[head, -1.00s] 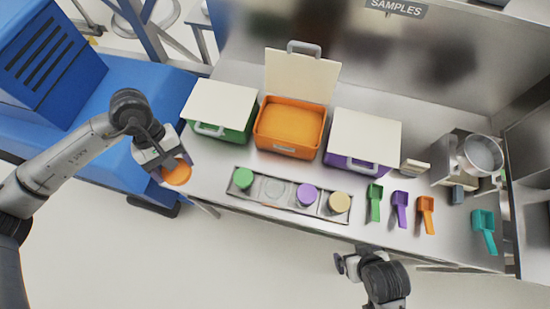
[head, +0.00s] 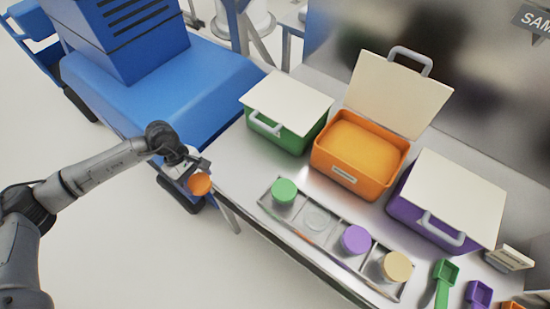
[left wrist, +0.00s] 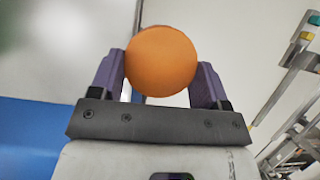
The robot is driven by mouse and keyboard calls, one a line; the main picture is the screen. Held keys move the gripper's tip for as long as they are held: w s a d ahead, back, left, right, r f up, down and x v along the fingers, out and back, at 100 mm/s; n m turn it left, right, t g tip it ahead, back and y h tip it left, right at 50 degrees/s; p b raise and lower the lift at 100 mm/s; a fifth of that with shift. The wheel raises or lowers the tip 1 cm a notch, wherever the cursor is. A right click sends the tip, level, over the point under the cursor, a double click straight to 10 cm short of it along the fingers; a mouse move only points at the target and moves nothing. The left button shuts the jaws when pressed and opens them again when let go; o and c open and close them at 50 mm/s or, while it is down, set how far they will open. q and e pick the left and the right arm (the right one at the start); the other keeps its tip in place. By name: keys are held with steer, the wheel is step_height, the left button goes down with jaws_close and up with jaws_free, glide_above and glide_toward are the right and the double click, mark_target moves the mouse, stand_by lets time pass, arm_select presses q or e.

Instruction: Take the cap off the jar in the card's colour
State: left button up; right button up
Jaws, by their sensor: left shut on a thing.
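My left gripper (head: 198,178) is shut on a round orange cap (head: 200,184), held off the left end of the table. In the left wrist view the orange cap (left wrist: 161,61) sits between the two fingers (left wrist: 161,78); whether a jar hangs under it is hidden. A rack (head: 330,238) on the table holds a green-capped jar (head: 284,192), a purple-capped jar (head: 355,239) and a tan-capped jar (head: 395,266). Its second place shows a clear, capless ring (head: 317,217). A small card holder (head: 510,258) stands at the right; I cannot read the card's colour. My right gripper is out of view.
Behind the rack stand a closed green bin (head: 287,112), an open orange bin (head: 358,155) with its lid raised, and a closed purple bin (head: 447,203). Green (head: 442,280) and purple (head: 478,294) scoops lie at lower right. A blue machine (head: 160,75) stands left of the table.

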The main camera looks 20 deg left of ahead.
mark_target(243, 152)
arm_select(q)
steer(key=w+d, duration=0.1)
steer(key=w, duration=0.4)
steer(key=w+d, duration=0.2)
steer(key=w, duration=0.3)
steer(key=w+d, duration=0.1)
steer(key=w, duration=0.4)
steer(key=shift+w+d+b, duration=0.15)
steer(key=shift+w+b, duration=0.15)
steer(key=shift+w, duration=0.1)
steer(key=shift+w+d, duration=0.25)
steer(key=shift+w, duration=0.6)
step_height(243, 152, down, 4)
steer(key=shift+s+r, duration=0.15)
steer(key=shift+r, duration=0.05)
